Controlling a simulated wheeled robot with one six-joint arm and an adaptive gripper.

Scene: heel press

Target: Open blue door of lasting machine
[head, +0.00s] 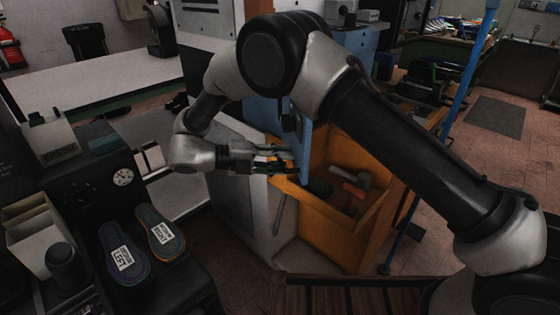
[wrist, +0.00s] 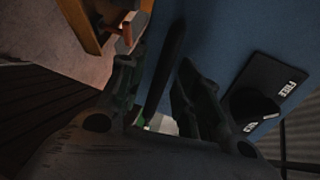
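The blue door (head: 303,150) of the lasting machine shows in the head view as a narrow blue panel behind my arm. Much of it is hidden, and I cannot tell whether it is ajar. In the wrist view the blue surface (wrist: 215,40) fills the upper right. My gripper (head: 288,158) is at the door's lower part. In the wrist view my gripper (wrist: 156,68) has its fingers apart, one on each side of a long dark bar (wrist: 168,65) that looks like the door handle. Neither finger clearly touches it.
An orange drawer or bin (head: 325,215) holding a hammer (head: 352,178) stands right of the door. Two insoles (head: 127,258) lie on a dark bench at the left. A blue pole (head: 440,145) rises at the right. A dark labelled panel (wrist: 262,85) is on the blue surface.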

